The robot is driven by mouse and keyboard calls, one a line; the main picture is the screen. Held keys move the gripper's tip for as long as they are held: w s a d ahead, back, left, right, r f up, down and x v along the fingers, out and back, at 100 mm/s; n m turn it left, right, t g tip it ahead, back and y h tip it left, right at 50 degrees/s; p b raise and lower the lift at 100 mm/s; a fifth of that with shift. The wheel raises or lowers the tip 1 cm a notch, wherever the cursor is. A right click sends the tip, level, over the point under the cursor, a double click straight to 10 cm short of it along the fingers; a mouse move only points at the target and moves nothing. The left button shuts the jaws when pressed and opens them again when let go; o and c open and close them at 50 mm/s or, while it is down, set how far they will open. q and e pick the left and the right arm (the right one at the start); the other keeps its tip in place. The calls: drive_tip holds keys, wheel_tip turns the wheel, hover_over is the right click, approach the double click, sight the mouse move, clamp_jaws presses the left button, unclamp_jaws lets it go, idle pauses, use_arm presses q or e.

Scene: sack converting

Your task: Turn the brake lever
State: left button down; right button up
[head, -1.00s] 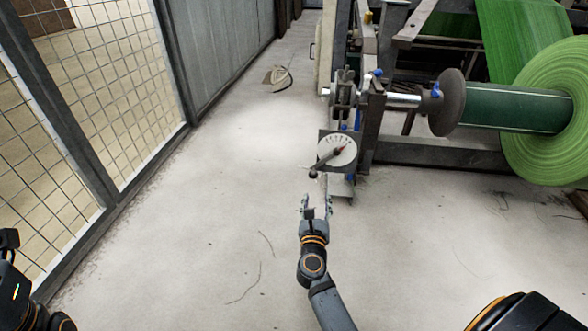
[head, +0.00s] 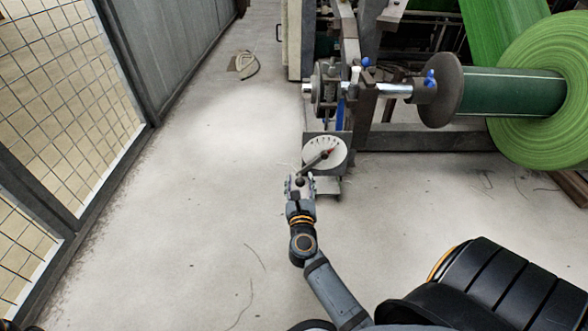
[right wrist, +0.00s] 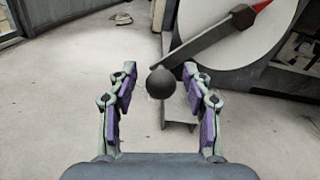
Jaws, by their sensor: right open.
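The brake lever (head: 311,168) is a grey bar across a white round dial (head: 335,153) with a red pointer, on the machine's near end. In the right wrist view the lever (right wrist: 208,42) slopes down to the left and ends in a dark ball knob (right wrist: 160,83). My right gripper (head: 299,180) is at the lever's lower end. In the right wrist view my right gripper (right wrist: 160,88) is open, with the knob between its two purple-padded fingers and a gap on both sides.
A roll of green material (head: 545,95) sits on a shaft at the right. A mesh fence (head: 65,100) runs along the left. A small beige item (head: 243,65) lies on the floor farther back. The floor left of the dial is clear.

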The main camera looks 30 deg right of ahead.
drive_tip(key=shift+w+d, duration=0.15)
drive_tip(key=shift+w, duration=0.05)
drive_tip(key=shift+r, duration=0.1)
drive_tip(key=shift+c, duration=0.7)
clamp_jaws()
drive_tip(key=shift+s, duration=0.1)
